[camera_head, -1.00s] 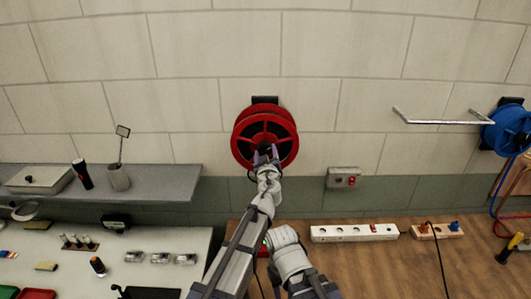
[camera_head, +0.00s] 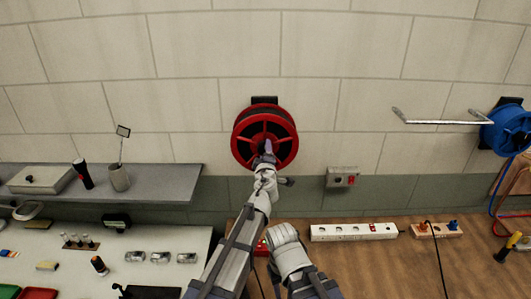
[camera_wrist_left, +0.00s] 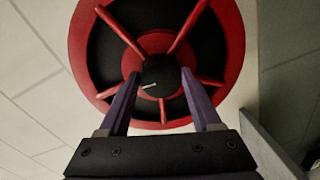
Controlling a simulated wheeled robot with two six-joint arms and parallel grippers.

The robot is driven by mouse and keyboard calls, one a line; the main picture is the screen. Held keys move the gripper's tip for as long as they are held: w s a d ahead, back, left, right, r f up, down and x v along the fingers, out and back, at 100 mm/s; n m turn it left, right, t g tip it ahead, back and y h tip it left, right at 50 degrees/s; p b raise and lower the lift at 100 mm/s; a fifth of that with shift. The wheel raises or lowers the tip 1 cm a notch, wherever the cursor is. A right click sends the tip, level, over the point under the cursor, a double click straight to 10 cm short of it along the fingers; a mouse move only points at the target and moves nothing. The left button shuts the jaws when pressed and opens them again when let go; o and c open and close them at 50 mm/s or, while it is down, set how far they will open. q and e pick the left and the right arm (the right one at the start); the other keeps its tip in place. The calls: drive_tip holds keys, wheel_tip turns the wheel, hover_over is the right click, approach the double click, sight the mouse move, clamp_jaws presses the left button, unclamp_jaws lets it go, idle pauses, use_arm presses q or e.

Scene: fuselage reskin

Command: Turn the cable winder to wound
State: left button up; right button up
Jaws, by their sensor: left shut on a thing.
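The cable winder (camera_head: 246,131) is a red spoked reel on a black bracket on the wall, in the middle of the head view. In the left wrist view the winder (camera_wrist_left: 231,45) fills the upper part, with a black hub knob (camera_wrist_left: 160,75) that bears a light mark. My left gripper (camera_head: 268,147) reaches up to the reel's centre. In the left wrist view its two purple fingers (camera_wrist_left: 160,82) stand on either side of the knob and are shut on it.
A blue reel (camera_head: 507,131) with a metal bar hangs at the right. A small grey switch box (camera_head: 342,177) is on the wall right of the winder. A grey shelf (camera_head: 150,183) is at the left, and a white power strip (camera_head: 353,232) lies on the wooden bench below.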

use_arm(q)
drive_tip(key=shift+s+n, duration=0.1)
drive_tip(key=shift+n, duration=0.5)
drive_tip(key=o, duration=1.4)
drive_tip(key=shift+c, duration=0.2)
